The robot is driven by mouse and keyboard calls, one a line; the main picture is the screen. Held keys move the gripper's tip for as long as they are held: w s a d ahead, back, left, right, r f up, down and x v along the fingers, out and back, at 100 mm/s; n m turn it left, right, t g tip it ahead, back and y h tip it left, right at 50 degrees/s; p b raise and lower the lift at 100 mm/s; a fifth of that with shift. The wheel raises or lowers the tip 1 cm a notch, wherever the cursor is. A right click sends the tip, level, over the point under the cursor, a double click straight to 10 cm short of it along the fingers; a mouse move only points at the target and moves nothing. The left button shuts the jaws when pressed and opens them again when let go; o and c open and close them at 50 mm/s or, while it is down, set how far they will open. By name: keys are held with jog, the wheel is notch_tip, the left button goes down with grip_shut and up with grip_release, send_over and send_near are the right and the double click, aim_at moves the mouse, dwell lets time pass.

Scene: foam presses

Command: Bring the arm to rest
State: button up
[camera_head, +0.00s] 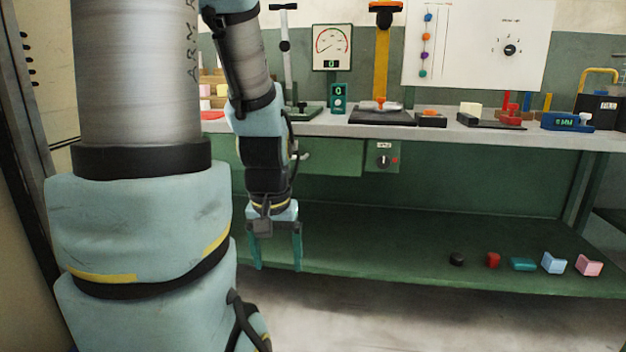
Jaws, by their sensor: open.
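My gripper (274,252) hangs fingers down in front of the workbench, left of the picture's middle. Its two teal fingers are apart, with nothing between them. The fingertips show against the green lower shelf (370,240), below the level of the bench top. My forearm comes down from the top of the view, and my large upper arm links fill the left side, hiding the bench's left end.
The bench top (345,126) carries a yellow-columned press (382,60), a grey-columned press (286,50) and other devices. A black piece (456,259), a red piece (493,260) and several blocks lie on the shelf at right. The shelf's middle is clear.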

notch_tip(320, 180, up, 26)
jog(key=p, duration=2.3)
jog(key=shift+f, duration=0.2)
